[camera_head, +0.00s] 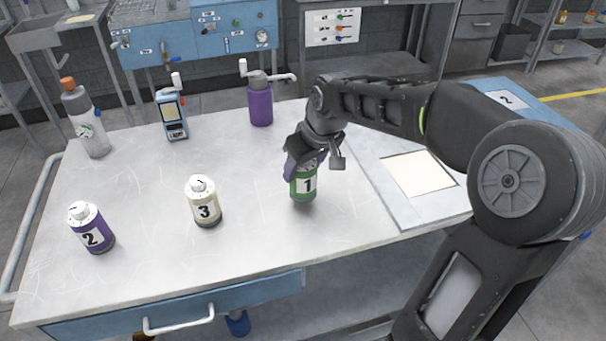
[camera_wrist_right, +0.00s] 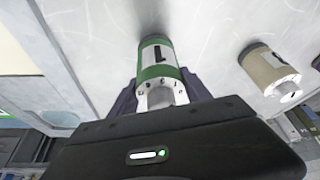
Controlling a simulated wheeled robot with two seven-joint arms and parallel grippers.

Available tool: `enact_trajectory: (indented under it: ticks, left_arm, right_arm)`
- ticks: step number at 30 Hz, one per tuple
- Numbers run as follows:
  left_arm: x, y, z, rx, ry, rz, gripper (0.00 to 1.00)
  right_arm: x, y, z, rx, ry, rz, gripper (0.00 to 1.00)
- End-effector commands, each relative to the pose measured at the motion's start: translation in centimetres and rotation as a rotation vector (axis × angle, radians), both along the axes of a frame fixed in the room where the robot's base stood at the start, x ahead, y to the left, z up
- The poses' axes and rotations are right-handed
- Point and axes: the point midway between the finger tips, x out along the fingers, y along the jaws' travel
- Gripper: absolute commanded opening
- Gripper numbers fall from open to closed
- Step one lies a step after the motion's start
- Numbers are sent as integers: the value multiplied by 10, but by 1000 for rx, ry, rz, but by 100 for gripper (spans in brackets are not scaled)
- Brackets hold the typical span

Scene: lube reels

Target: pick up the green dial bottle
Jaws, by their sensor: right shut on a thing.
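The green dial bottle (camera_head: 303,184) has a white label with a black 1. It stands upright at the middle right of the metal table (camera_head: 255,230), or very close to its surface; I cannot tell if it touches. My right gripper (camera_head: 304,168) comes down from above and is shut on the bottle's upper part, hiding its dial in the head view. In the right wrist view the green bottle (camera_wrist_right: 158,62) sits between the fingers, with its white top toward the camera. My left gripper is not in view.
A cream dial bottle (camera_head: 203,203) marked 3 and a purple one (camera_head: 91,228) marked 2 stand to the left. A spray bottle (camera_head: 85,120), a handheld meter (camera_head: 172,114) and a purple pump bottle (camera_head: 261,101) stand along the back.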

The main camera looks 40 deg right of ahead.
Motion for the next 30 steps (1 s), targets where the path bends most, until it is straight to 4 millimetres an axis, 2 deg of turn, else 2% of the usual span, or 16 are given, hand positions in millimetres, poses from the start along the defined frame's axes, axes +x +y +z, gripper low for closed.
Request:
enact_trajectory:
  ticks: [6,12,16,30]
  left_arm:
    - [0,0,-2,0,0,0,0]
    - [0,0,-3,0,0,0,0]
    - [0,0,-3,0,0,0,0]
    - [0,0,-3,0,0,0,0]
  right_arm:
    - [2,0,45,-1,-6,1,1]
    - [1,0,73,-1,-3,0,1]
    - [0,0,79,0,-1,0,1]
    - [1,0,79,0,-1,1,1]
